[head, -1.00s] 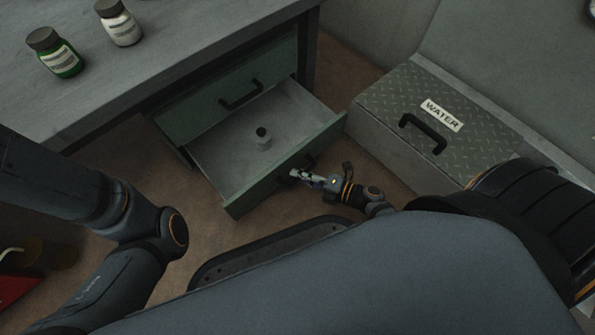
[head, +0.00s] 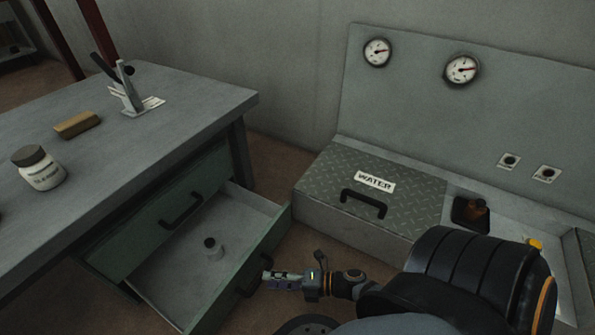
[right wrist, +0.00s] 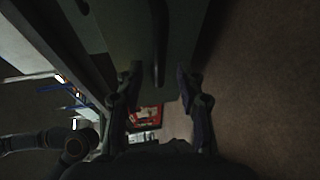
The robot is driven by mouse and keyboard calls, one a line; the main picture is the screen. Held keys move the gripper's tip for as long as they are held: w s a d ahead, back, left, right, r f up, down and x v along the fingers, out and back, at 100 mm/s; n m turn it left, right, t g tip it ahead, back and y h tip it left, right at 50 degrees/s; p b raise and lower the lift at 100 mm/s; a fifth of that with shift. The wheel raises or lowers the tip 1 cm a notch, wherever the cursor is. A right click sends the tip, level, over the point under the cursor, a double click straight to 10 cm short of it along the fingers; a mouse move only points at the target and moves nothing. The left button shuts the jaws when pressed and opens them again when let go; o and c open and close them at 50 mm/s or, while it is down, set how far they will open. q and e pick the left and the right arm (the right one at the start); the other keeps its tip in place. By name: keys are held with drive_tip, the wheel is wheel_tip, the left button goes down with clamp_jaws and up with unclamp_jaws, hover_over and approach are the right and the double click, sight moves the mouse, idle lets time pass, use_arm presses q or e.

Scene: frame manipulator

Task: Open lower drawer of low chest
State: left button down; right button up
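The green low chest under the desk has a shut upper drawer (head: 150,235) with a black handle (head: 182,210). My right gripper (head: 268,276) is at the lower drawer's dark front handle (head: 249,283). In the right wrist view my right gripper's fingers (right wrist: 158,80) are spread apart, and the handle (right wrist: 160,45) lies ahead between them; contact cannot be seen. My left gripper is out of view.
A metal box marked WATER (head: 400,205) stands right of the drawer. The desk top (head: 190,110) holds a white jar (head: 39,170), a brown block (head: 77,124) and a lever device (head: 130,95). Brown floor shows between drawer and box.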

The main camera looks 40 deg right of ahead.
drive_tip(key=v, duration=0.7)
drive_tip(key=shift+s+d+r, duration=0.2)
